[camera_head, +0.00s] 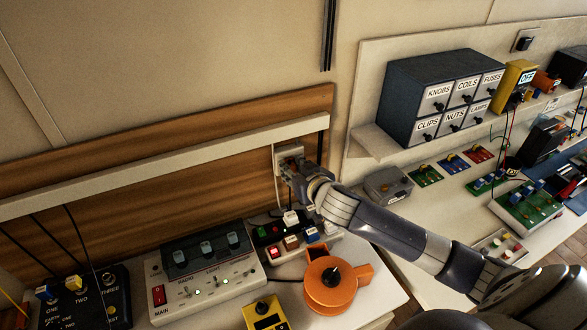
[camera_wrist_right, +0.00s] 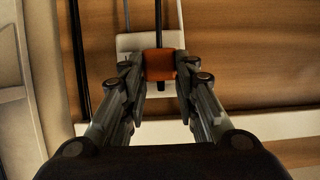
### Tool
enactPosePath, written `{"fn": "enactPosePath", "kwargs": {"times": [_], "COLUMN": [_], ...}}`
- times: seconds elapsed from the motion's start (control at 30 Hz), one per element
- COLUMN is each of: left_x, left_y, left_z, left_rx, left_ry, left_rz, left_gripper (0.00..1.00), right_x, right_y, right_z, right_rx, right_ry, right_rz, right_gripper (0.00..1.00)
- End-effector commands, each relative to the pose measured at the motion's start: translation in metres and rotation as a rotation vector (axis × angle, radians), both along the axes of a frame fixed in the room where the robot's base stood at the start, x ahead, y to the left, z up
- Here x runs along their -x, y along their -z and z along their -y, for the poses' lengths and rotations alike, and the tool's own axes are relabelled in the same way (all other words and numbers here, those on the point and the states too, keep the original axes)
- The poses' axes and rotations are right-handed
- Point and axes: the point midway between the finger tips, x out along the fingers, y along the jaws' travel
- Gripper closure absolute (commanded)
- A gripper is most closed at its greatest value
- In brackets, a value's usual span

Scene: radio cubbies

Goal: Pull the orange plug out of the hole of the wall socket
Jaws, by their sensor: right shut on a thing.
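The orange plug (camera_wrist_right: 160,65) sits between the fingertips of my right gripper (camera_wrist_right: 159,72) in the right wrist view. The fingers are shut on its two sides. Behind it is the pale wall socket (camera_wrist_right: 133,43) on the wooden board. Whether the plug is still in the hole cannot be told from this angle. In the head view my right gripper (camera_head: 297,175) reaches to the wall socket (camera_head: 289,153), and the gripper hides the plug. My left gripper is not in view.
A dark drawer cabinet (camera_head: 438,95) is on a shelf to the right. Black cables hang on the wall beside the socket.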

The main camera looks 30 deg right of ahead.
Motion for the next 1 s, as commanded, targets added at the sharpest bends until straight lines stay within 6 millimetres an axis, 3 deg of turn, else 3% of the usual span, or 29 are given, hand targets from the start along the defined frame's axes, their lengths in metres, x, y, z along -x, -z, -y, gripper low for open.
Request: {"fn": "enactPosePath", "kwargs": {"times": [0.23,1.0], "left_x": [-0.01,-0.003], "left_y": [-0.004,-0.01], "left_z": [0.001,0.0], "left_rx": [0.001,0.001], "left_ry": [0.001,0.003], "left_rz": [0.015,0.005], "left_gripper": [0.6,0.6], "right_x": [0.011,0.041], "right_y": [0.001,0.001], "right_z": [-0.001,-0.003], "right_rx": [0.0,-0.001], "right_ry": [0.0,0.0], "right_rz": [-0.004,-0.002], "right_gripper": [0.96,0.96]}}
